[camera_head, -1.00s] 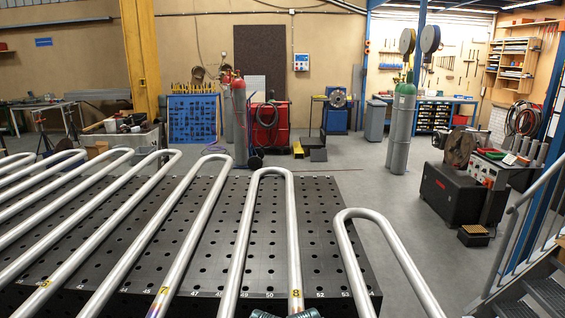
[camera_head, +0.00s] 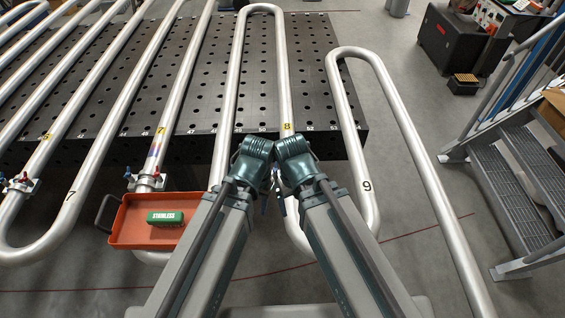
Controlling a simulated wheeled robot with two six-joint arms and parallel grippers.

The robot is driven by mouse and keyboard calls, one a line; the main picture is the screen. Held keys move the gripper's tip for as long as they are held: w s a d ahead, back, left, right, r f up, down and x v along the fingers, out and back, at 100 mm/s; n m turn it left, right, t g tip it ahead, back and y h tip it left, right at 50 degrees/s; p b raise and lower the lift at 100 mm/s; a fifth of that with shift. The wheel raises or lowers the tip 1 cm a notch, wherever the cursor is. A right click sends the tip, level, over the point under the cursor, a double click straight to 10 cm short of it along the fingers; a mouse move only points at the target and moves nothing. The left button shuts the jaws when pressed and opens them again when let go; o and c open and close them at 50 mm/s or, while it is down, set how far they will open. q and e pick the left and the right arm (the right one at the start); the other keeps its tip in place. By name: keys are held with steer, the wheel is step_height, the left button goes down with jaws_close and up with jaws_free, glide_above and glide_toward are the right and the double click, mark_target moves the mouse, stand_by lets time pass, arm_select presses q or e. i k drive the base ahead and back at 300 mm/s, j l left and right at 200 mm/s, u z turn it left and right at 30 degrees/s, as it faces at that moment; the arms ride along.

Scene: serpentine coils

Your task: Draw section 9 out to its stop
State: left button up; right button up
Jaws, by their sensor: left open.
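Section 9 is a silver tube loop marked 9 (camera_head: 366,186) at the right, its upper bend (camera_head: 357,52) beside the table's right edge. Its left leg curves under at the lower bend, partly hidden by my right arm. Its right leg runs down past the bottom of the view. My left gripper (camera_head: 264,203) is open and empty, left of section 9 and apart from it, near the leg marked 8. My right gripper (camera_head: 281,206) is close beside it, also apart from the 9 mark. Its jaws are too small and hidden to read.
The black perforated table (camera_head: 310,70) carries several tube loops, including sections 7 and 8. Grey stairs with a railing (camera_head: 510,175) stand at right. Grey floor lies between section 9 and the stairs.

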mark_target(479, 299)
steer(key=k+j+z, duration=0.15)
steer(key=j+z, duration=0.25)
steer(key=k+j+z, duration=0.15)
steer(key=z, duration=0.25)
steer(key=k+j+z, duration=0.15)
steer(key=k+z, duration=0.25)
steer(key=i, duration=0.1)
